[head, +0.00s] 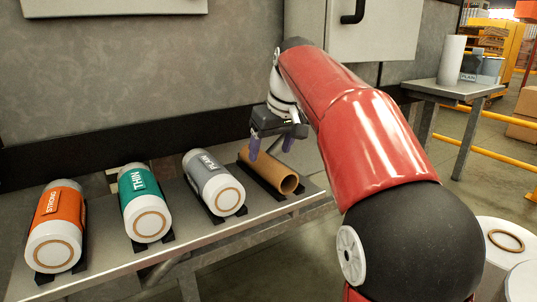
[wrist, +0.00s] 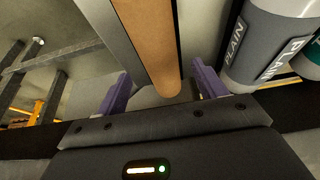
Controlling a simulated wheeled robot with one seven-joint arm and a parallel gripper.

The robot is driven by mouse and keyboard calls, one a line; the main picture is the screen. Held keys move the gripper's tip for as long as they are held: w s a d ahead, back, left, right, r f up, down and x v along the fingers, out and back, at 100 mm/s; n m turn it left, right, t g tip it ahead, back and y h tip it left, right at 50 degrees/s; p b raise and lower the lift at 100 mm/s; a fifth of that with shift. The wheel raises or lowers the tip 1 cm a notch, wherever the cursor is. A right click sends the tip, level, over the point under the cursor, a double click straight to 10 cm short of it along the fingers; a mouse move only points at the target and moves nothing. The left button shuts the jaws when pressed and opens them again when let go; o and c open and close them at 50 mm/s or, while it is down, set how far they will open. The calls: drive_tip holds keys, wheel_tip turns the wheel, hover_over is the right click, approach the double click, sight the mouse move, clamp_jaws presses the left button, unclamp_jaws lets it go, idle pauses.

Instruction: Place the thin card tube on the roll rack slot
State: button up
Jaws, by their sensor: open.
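The thin card tube (head: 272,172) is brown, hollow and open-ended. It lies in the rightmost slot of the roll rack (head: 210,232), on dark supports. My gripper (head: 271,146) is open just above the tube's far part, its purple fingers pointing down. In the wrist view the tube (wrist: 151,45) runs between the two spread fingers with a gap on each side. I cannot tell how far the fingertips are above the rack.
A wall lies behind the rack. A side table (head: 425,90) holds a white roll (head: 450,60).

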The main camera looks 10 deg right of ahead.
drive_tip(key=a+p+v, duration=0.1)
drive_tip(key=p+v, duration=0.1)
drive_tip(key=v, duration=0.6)
drive_tip(key=s+f+m+t+h, duration=0.1)
drive_tip(key=s+f+m, duration=0.2)
drive_tip(key=s+f, duration=2)
drive_tip(key=shift+s+a+f+m, duration=0.25)
drive_tip(key=shift+s+m, duration=0.05)
drive_tip(key=shift+s, duration=0.45)
wheel_tip(320, 180, up, 3)
drive_tip(key=shift+f+p, duration=0.1)
drive_tip(key=shift+p, duration=1.15)
